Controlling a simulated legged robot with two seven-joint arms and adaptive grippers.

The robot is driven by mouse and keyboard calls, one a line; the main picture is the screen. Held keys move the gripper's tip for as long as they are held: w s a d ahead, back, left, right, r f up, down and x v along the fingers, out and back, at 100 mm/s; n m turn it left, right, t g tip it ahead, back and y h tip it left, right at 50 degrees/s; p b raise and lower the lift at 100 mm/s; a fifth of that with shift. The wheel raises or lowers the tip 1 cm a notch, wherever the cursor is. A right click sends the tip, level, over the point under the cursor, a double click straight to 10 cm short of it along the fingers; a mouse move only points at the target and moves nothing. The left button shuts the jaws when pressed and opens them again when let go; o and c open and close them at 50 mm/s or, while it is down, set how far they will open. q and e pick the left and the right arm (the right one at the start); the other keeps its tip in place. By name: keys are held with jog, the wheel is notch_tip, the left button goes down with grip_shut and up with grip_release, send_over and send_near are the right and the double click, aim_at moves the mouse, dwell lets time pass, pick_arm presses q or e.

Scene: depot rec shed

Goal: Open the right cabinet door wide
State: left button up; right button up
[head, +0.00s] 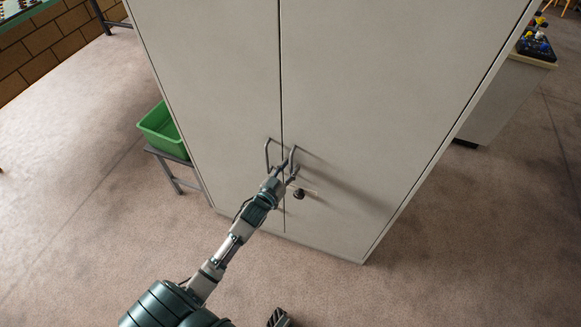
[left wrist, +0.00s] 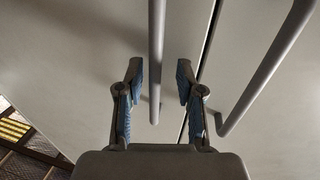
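The grey cabinet's right door (head: 390,70) and left door (head: 210,70) look shut, with a thin dark seam between them. Each has a bar handle beside the seam: the left handle (head: 267,154) and the right handle (head: 292,155). My left gripper (head: 287,170) is at the right handle. In the left wrist view, my left gripper (left wrist: 160,85) is open, with one handle bar (left wrist: 155,50) between its fingers and a visible gap on both sides. The other handle (left wrist: 265,75) is outside the fingers.
A green bin (head: 162,131) on a low stand is left of the cabinet. A grey unit (head: 503,100) stands to the right. Carpet (head: 440,250) in front of the cabinet is clear.

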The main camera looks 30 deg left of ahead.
pick_arm(q)
jog(key=shift+w+d+r, duration=0.25)
jog(key=shift+w+d, duration=0.1)
jog(key=shift+d, duration=0.2)
jog(key=shift+a+f, duration=0.1)
jog(key=shift+a, duration=0.3)
jog(key=c, duration=0.6)
jog(key=shift+a+f, duration=0.1)
jog(key=shift+a, duration=0.05)
grip_shut()
jog(key=shift+s+d, duration=0.1)
jog(key=shift+d, duration=0.1)
